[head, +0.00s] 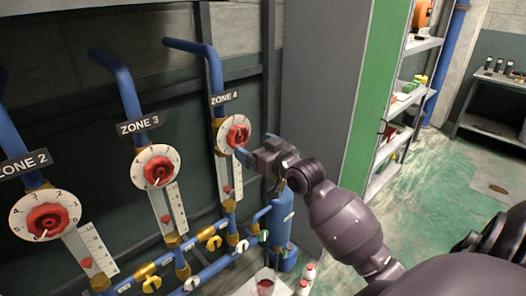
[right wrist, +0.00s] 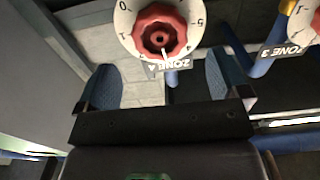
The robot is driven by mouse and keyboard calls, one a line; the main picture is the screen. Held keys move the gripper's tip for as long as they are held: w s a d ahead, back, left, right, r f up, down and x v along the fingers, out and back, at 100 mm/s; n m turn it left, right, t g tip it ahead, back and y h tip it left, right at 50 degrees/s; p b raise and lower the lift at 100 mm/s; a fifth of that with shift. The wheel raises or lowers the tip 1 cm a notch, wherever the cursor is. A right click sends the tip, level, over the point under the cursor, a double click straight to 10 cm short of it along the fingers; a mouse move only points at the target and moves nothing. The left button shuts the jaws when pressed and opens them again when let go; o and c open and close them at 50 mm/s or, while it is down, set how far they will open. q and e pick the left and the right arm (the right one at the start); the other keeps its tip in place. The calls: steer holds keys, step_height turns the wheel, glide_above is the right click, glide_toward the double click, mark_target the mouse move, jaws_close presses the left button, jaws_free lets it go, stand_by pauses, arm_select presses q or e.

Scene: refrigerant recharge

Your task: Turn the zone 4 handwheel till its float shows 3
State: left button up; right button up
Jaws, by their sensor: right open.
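The zone 4 handwheel (head: 238,135) is red and sits on a white numbered dial under the ZONE 4 label (head: 224,98). The handwheel also shows upside down at the top of the right wrist view (right wrist: 160,32). My right gripper (head: 243,152) is at the lower right of the dial in the head view. In the right wrist view its blue fingers (right wrist: 160,82) are spread, with nothing between them, and the wheel lies beyond the tips. The zone 4 float (head: 227,190) is a red marker low on its white scale; its number is too small to read. My left gripper is out of view.
The zone 3 handwheel (head: 159,172) and zone 2 handwheel (head: 47,221) stand to the left. Blue pipes with yellow valves (head: 206,233) run below. A blue cylinder (head: 281,222) stands below my right arm. A grey cabinet (head: 322,100) and shelves are to the right.

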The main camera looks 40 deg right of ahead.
steer(key=w, duration=0.5)
steer(key=shift+a, duration=0.2)
steer(key=shift+s, duration=0.1)
steer(key=c, duration=0.9)
steer(key=shift+m, duration=0.4)
steer(key=o, duration=0.9)
glide_toward(241, 138)
steer(key=shift+w+a, duration=0.1)
steer(key=shift+w, duration=0.55)
